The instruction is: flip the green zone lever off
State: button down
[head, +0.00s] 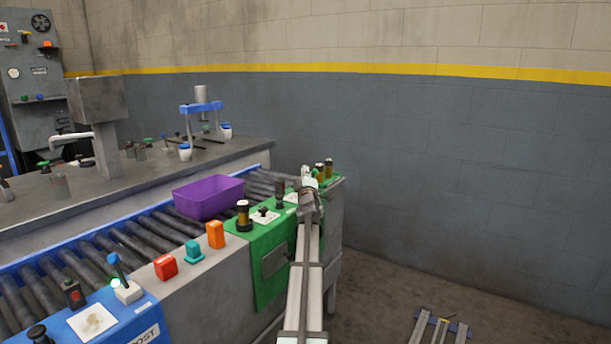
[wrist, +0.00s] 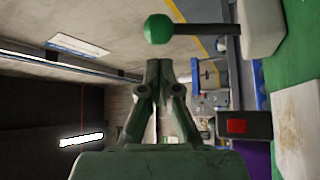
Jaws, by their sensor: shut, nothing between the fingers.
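The green zone lever shows in the wrist view as a green ball knob (wrist: 158,29) on a dark shaft, coming out of a white base (wrist: 262,25). Its shaft points left in that turned picture, straight out from the green panel (wrist: 308,65). My gripper (wrist: 160,72) is shut and empty, with its fingertips just below the knob in the picture; I cannot tell whether they touch it. In the head view my gripper (head: 309,182) is over the far part of the green panel (head: 268,265) and hides the lever there.
A black block with a red button (wrist: 242,125) stands beside the lever's base. In the head view a purple bin (head: 208,197) sits on the roller conveyor (head: 150,232). A blue lever (head: 118,268) stands on the near blue panel. The floor at the right is mostly free.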

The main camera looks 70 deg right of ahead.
jog(key=a+f, duration=0.1)
jog(key=a, duration=0.2)
jog(key=s+a+f, duration=0.1)
jog(key=a, duration=0.3)
jog(key=a+f+b, duration=0.1)
jog(key=a, duration=0.2)
jog(key=shift+s+a+f, duration=0.15)
jog(key=shift+a+f, duration=0.1)
jog(key=shift+a, duration=0.15)
